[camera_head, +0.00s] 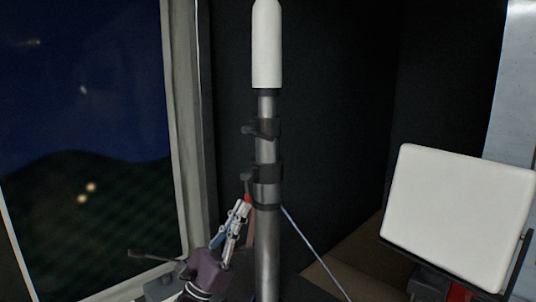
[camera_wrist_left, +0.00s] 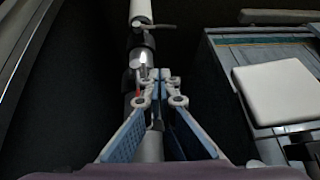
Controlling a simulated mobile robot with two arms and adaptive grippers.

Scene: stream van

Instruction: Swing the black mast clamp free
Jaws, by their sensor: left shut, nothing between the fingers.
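A grey metal mast (camera_head: 267,250) stands upright with a white cylinder (camera_head: 267,45) on top. Two black clamps wrap the mast: an upper mast clamp (camera_head: 268,128) with a stub pointing left, and a lower mast clamp (camera_head: 268,172) with a stub at its left. I cannot tell which one the task names. My left gripper (camera_head: 243,206) is shut and empty, just left of the mast and slightly below the lower clamp. In the left wrist view its fingertips (camera_wrist_left: 161,76) meet in front of the mast and hide part of it. Contact cannot be judged. My right gripper is not in view.
A white flat panel (camera_head: 460,215) stands at the right, and shows in the wrist view too (camera_wrist_left: 280,90). A thin pale cable (camera_head: 312,250) slants down right of the mast. A window frame (camera_head: 188,120) stands at the left. A dark wall is behind the mast.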

